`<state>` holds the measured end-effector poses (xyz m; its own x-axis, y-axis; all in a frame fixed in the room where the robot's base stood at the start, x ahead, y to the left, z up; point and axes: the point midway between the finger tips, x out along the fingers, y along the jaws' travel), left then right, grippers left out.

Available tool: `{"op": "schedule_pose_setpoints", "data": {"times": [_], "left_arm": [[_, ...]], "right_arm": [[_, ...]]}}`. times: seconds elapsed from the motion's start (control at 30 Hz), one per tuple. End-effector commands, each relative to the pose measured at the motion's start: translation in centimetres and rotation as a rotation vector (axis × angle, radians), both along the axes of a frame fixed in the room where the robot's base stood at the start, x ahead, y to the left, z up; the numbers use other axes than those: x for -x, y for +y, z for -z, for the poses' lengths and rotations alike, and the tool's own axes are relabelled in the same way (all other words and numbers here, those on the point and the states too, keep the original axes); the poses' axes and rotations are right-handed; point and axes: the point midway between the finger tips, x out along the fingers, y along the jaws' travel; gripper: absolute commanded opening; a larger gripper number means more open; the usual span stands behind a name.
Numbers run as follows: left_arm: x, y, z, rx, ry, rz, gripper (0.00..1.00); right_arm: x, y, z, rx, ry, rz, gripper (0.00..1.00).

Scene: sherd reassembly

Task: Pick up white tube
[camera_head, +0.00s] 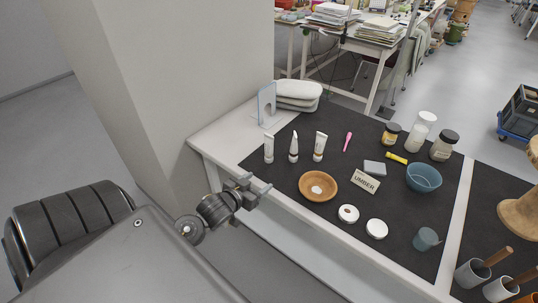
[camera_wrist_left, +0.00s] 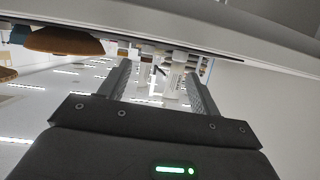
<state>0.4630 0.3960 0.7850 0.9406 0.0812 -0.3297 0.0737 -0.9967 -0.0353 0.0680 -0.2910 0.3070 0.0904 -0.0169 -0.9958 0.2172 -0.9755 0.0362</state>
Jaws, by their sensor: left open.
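Three white tubes stand upright on the dark mat: a left one (camera_head: 269,149), a middle one (camera_head: 293,147) and a right one (camera_head: 319,147) with a dark and yellowish label. My left gripper (camera_head: 255,190) is open and empty, at the front edge of the table, nearer to me than the tubes and apart from them. In the left wrist view, which looks upside down, pale tube-like shapes show beyond the open fingers (camera_wrist_left: 158,72); I cannot tell which tube is which there. My right gripper is out of view.
A wooden bowl (camera_head: 318,187) with white bits stands in front of the tubes, right of my gripper. White round pieces (camera_head: 348,214), a blue bowl (camera_head: 424,177), a grey block (camera_head: 375,168) and jars (camera_head: 443,146) lie further right. A pillar (camera_head: 180,90) rises left of the table.

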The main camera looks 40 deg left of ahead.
Motion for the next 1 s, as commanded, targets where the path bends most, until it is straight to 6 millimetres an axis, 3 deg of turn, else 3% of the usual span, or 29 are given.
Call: {"op": "schedule_pose_setpoints", "data": {"times": [0.2, 0.4, 0.63, 1.0], "left_arm": [[-3.0, 3.3, -3.7, 0.007, -0.193, 0.023, 0.63], [-4.5, 5.2, -6.4, 0.016, -0.320, 0.052, 0.63], [-5.3, 5.5, -6.9, 0.018, -0.342, 0.058, 0.63], [-10.1, 5.6, -6.8, 0.019, -0.339, 0.058, 0.63]], "right_arm": [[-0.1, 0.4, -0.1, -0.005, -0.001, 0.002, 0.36], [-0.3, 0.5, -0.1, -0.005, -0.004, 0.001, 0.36], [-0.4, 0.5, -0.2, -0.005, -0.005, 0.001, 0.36], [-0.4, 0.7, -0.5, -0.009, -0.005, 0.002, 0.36]]}}
